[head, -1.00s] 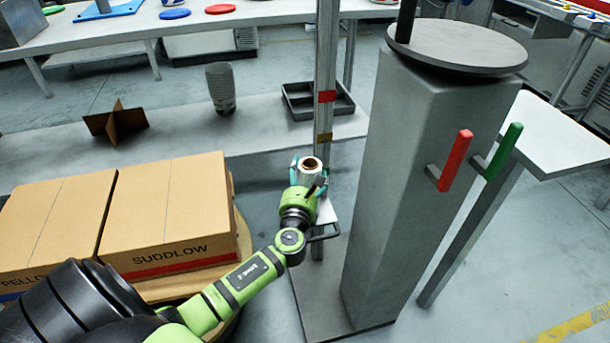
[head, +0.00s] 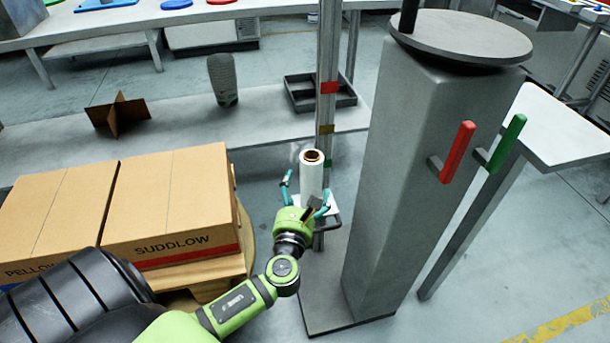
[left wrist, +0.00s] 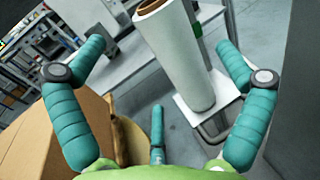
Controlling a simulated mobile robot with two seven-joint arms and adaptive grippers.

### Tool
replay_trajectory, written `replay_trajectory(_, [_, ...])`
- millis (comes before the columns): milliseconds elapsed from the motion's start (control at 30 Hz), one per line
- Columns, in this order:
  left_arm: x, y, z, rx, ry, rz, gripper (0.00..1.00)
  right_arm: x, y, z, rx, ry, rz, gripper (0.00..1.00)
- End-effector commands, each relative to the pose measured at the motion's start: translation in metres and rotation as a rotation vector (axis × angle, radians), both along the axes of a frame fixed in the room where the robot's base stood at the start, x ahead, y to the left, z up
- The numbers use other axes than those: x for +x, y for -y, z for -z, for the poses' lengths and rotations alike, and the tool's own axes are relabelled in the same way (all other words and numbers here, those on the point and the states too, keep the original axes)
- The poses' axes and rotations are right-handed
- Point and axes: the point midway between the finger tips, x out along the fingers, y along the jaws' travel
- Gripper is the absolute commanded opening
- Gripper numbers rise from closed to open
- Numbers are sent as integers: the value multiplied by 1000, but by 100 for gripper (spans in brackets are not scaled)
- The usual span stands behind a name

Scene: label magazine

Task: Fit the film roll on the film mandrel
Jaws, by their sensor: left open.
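The film roll (head: 312,178) is a white upright cylinder with a brown core, in front of the grey mast. In the left wrist view the film roll (left wrist: 182,58) stands over a white plate (left wrist: 216,103) with a grey handle below it. I cannot make out the film mandrel; whether it is inside the roll is hidden. My left gripper (head: 306,197) is open, on the near side of the roll. In the left wrist view its teal fingers (left wrist: 165,65) are spread wide, with the roll beyond and between them, apparently clear of it.
Two cardboard boxes (head: 170,205) sit on a pallet to the left. A grey column (head: 420,190) with red (head: 457,150) and green (head: 505,143) handles and a round top stands close on the right. The mast (head: 328,60) rises behind the roll. A low bench (head: 190,135) lies behind.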

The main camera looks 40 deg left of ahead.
Motion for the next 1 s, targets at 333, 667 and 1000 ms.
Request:
replay_trajectory(333, [-32,16,-1,0,1,0,100,0,0,0,0,0,0,46])
replay_trajectory(667, [-32,16,-1,0,1,0,100,0,0,0,0,0,0,46])
replay_trajectory(1000, [-40,11,6,-159,26,-46,100,0,0,0,0,0,0,46])
